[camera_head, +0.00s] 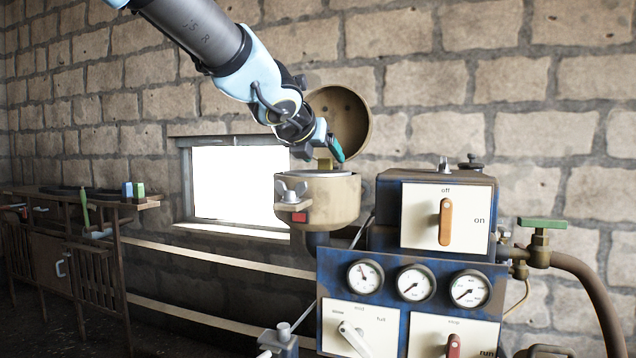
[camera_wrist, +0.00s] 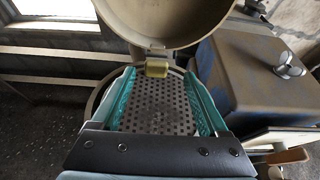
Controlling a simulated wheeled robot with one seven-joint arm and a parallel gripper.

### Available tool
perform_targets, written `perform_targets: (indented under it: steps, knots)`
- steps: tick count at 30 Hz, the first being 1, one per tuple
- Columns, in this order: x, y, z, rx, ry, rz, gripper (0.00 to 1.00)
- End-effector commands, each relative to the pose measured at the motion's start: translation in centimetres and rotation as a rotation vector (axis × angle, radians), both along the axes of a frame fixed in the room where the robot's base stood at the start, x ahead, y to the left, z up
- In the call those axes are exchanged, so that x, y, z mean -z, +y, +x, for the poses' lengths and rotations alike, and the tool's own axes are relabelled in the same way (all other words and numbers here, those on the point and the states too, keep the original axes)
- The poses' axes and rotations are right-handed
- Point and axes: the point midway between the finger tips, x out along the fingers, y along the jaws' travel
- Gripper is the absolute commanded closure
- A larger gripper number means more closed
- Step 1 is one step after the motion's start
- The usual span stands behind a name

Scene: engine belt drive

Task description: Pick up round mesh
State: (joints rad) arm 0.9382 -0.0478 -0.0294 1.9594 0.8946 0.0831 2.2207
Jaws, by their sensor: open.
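The round mesh (camera_wrist: 160,105) is a grey perforated disc inside the round tan pot, seen between my fingers in the wrist view. In the head view a pale rim or disc (camera_head: 312,174) shows at the pot's mouth. The pot (camera_head: 338,198) is tan, with its round lid (camera_head: 340,118) swung up and open behind it. My gripper (camera_wrist: 163,108) is open, its teal fingers to either side of the mesh. In the head view my gripper (camera_head: 330,150) is just above the pot's mouth. Whether the fingers touch the mesh cannot be told.
A blue control box with gauges (camera_head: 414,284) and a switch panel (camera_head: 447,216) stands right of and below the pot. A workbench (camera_head: 60,240) stands at the far left, by a bright window (camera_head: 238,186).

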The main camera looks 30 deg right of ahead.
Motion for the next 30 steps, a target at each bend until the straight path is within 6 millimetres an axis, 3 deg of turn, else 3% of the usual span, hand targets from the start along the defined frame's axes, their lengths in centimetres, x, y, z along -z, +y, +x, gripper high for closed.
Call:
perform_targets:
  steps: [7, 18, 30]
  knots:
    - [1.4, -2.4, 2.6, 0.0, 0.002, 0.001, 0.22]
    - [1.5, -3.2, 3.1, 0.0, 0.0, 0.0, 0.22]
    - [1.5, -3.1, 3.1, 0.0, 0.001, 0.0, 0.68]
